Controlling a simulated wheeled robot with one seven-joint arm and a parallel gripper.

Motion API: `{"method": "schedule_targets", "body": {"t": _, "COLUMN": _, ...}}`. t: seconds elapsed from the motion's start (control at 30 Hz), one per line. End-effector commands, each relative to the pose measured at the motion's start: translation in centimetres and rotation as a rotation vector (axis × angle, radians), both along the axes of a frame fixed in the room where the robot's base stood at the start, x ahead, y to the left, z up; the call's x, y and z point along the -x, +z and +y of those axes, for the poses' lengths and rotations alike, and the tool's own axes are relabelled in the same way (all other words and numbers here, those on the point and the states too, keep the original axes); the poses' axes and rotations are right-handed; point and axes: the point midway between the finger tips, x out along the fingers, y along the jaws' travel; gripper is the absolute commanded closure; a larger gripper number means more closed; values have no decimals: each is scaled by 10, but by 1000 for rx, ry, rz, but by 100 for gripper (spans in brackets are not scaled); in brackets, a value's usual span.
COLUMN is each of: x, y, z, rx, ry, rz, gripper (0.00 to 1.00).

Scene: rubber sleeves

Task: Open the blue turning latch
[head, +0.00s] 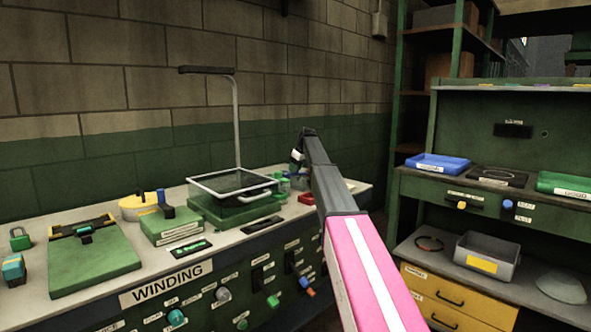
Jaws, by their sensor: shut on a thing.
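My arm reaches from the bottom right up over the WINDING bench, and its dark far end stands above the back of the bench. My gripper (297,158) is small and partly hidden at that end, beside the green cylinders. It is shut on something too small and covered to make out. A blue knob-like piece (508,205) is on the front of the right bench. Another small blue piece with orange (304,282) is on the WINDING bench's front panel, left of my arm. I cannot tell which is the turning latch, or its angle.
A clear-lidded box (232,182), a tall lamp post (238,120), a green board (95,262) and a green box (172,226) crowd the WINDING bench (225,252). A blue tray (438,164) and a grey bin (487,255) are at right.

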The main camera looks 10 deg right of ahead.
Motion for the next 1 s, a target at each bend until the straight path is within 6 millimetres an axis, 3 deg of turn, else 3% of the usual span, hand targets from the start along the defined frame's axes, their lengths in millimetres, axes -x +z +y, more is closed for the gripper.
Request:
{"method": "schedule_targets", "body": {"t": 0.5, "x": -3, "y": 1, "z": -1, "rx": 0, "ry": 423, "rz": 0, "gripper": 84}}
{"method": "schedule_targets", "body": {"t": 1.0, "x": -2, "y": 0, "z": -1, "rx": 1, "ry": 571, "rz": 0, "gripper": 84}}
